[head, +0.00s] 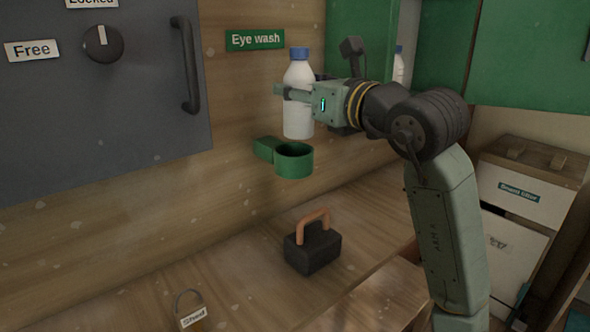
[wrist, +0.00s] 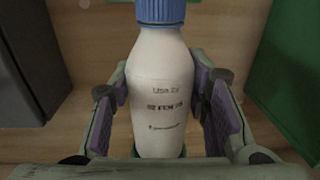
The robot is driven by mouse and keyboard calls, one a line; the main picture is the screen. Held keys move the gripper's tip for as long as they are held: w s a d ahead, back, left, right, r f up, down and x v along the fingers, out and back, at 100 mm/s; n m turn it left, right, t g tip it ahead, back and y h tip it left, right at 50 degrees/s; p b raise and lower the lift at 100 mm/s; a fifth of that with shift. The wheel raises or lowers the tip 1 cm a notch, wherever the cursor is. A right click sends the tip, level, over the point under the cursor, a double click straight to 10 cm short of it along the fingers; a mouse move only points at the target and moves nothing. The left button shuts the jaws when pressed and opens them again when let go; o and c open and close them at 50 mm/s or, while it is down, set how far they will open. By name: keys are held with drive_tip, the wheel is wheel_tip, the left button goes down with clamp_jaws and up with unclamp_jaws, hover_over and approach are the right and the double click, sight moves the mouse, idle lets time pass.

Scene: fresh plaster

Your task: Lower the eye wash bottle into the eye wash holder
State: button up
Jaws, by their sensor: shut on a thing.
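The eye wash bottle (head: 299,112) is white with a blue cap and stands upright in the air. My gripper (head: 294,94) is shut on its body. In the wrist view the bottle (wrist: 158,95) sits between the purple finger pads of my gripper (wrist: 162,110), with printed text facing the camera. The eye wash holder (head: 293,161) is a green ring on a bracket against the wooden wall. In the head view the bottle's base appears just above the ring, and the two look apart. I cannot tell how exactly they line up in depth.
A green "Eye wash" sign (head: 255,39) is on the wall. A dark panel (head: 105,100) with a handle is at left. A black weight with an orange handle (head: 312,244) and a padlock tagged "Shed" (head: 192,316) rest on the bench (head: 230,275). Green cabinets (head: 530,50) are at right.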

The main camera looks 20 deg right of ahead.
sight(294, 126)
drive_tip(key=shift+w, duration=0.15)
idle(0.3)
drive_tip(key=shift+w+a, duration=0.2)
drive_tip(key=shift+w, duration=0.35)
drive_tip(key=shift+f, duration=0.1)
drive_tip(key=shift+f+b, duration=0.9)
drive_tip(key=shift+f+b, duration=2.15)
drive_tip(key=shift+f, duration=0.35)
idle(1.1)
drive_tip(key=o, duration=1.5)
drive_tip(key=shift+c, duration=0.2)
